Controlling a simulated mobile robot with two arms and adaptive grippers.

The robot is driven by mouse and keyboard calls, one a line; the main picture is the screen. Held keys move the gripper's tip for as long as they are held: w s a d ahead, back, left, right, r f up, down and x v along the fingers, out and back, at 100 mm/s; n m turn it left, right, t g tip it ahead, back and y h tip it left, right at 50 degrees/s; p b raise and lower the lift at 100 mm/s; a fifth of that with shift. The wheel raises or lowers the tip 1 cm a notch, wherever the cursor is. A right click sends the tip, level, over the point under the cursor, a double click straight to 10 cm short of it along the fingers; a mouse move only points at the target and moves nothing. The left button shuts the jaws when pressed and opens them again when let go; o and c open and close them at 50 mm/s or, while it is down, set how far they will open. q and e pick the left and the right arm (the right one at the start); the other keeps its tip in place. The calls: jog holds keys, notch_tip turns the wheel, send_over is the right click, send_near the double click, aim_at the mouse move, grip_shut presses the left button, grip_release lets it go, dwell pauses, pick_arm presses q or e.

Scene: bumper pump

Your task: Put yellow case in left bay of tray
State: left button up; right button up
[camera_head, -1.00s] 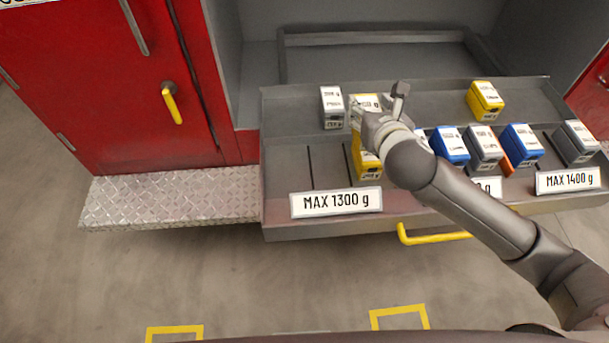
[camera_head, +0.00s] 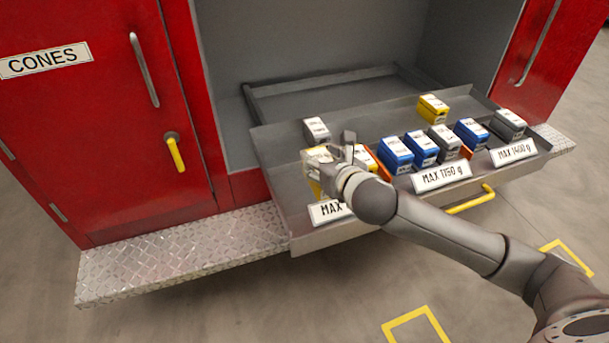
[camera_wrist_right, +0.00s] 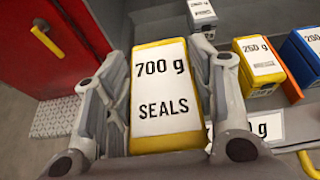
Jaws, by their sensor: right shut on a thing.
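A yellow case (camera_wrist_right: 165,95) with a white label reading "700 g SEALS" is between the fingers of my right gripper (camera_wrist_right: 160,100), which is shut on its sides. In the head view this yellow case (camera_head: 314,158) shows at my right gripper (camera_head: 335,160), over the left part of the grey tray (camera_head: 280,192). My left gripper is not in view.
A grey case (camera_head: 317,131) stands behind the held one. Another yellow case (camera_wrist_right: 260,65), marked about 260 g, stands to the right. Blue cases (camera_head: 396,154) and grey ones fill the middle and right. A yellow case (camera_head: 432,108) stands at the back.

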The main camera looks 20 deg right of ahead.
jog(key=x, duration=0.2)
jog(key=a+x, duration=0.1)
jog(key=x, duration=0.2)
jog(key=shift+w+a, duration=0.1)
jog(key=shift+w, duration=0.25)
jog(key=shift+w+a+f, duration=0.2)
jog(key=shift+w+f, duration=0.65)
jog(key=shift+f, duration=0.65)
jog(key=shift+w+a+f, duration=0.15)
jog(key=shift+w+f, duration=0.65)
jog(key=shift+f, duration=0.75)
jog(key=shift+w+a+f, duration=0.2)
jog(key=shift+w+f, duration=0.65)
jog(key=shift+f, duration=0.65)
jog(key=shift+f, duration=0.15)
jog(key=o, duration=1.6)
jog(key=shift+s, duration=0.1)
jog(key=shift+f, duration=0.1)
